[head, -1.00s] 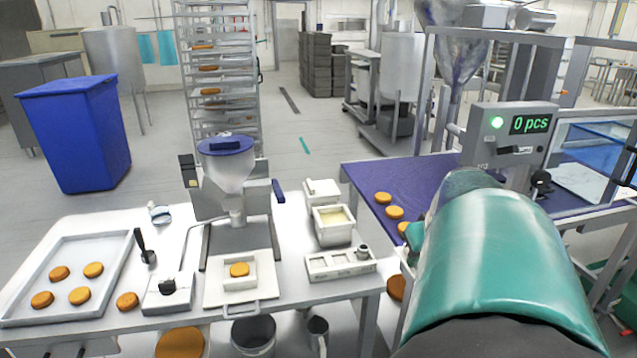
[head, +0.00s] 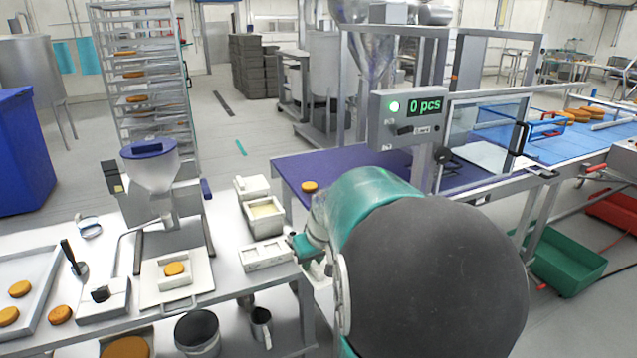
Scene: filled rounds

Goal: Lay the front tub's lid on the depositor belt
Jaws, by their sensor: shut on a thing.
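The front tub (head: 266,229) stands open on the white bench, with pale cream in it. Another white tub (head: 250,187) behind it is covered. My gripper (head: 318,268) is partly seen at the bench's right end, beside the slotted white tray, and largely hidden by my own teal arm. It is shut on a white piece that seems to be the front tub's lid; its outline is mostly hidden. The dark purple belt (head: 290,168) lies behind my arm, with one orange round (head: 309,186) showing. I cannot tell whether other rounds are behind my arm.
The slotted white tray (head: 263,256) sits at the bench's right end. The hopper machine (head: 150,170) stands left of the tubs. A counter box (head: 407,117) reading 0 pcs and its frame rise over the belt. A blue belt (head: 590,140) with several rounds lies right.

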